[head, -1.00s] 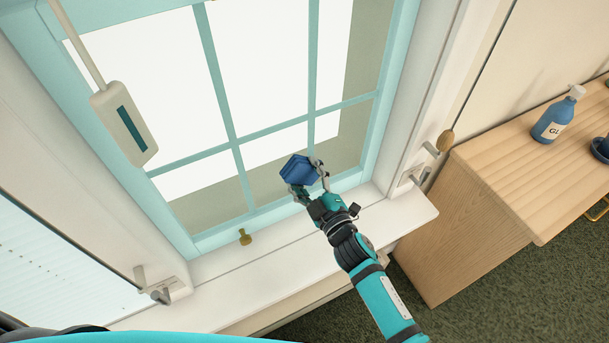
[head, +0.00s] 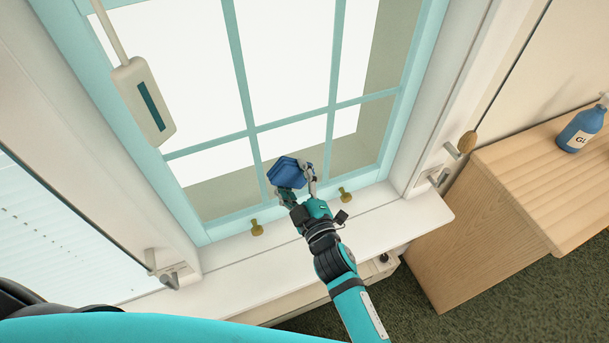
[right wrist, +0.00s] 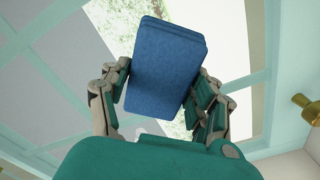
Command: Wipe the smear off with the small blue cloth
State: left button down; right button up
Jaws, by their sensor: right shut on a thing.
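The small blue cloth (head: 288,172) is a folded pad held in my right gripper (head: 297,183), in front of the lower panes of the window (head: 245,95). In the right wrist view the cloth (right wrist: 165,65) sits between the two fingers of the right gripper (right wrist: 162,88), which are shut on it. I cannot tell whether the cloth touches the glass. In the right wrist view a faint pale patch (right wrist: 150,128) shows just below the cloth, partly hidden by the gripper; I cannot tell whether it is the smear. My left gripper is not in view.
Brass knobs (head: 257,228) stand along the bottom of the window frame, above the white sill (head: 400,228). A wooden cabinet (head: 510,190) with a blue bottle (head: 580,130) stands at the right.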

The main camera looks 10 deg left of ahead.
aim_at(275, 185)
jog(key=shift+s+a+b, duration=0.25)
jog(key=shift+s+a, duration=0.4)
jog(key=shift+a, duration=0.3)
jog(key=shift+s+a+b, duration=0.2)
jog(key=shift+s+a, duration=0.4)
jog(key=shift+a, duration=0.35)
jog(key=shift+d+p+v, duration=0.25)
jog(key=shift+p+v, duration=0.7)
jog(key=shift+v, duration=2.15)
jog(key=shift+w, duration=0.25)
jog(key=shift+s, duration=0.1)
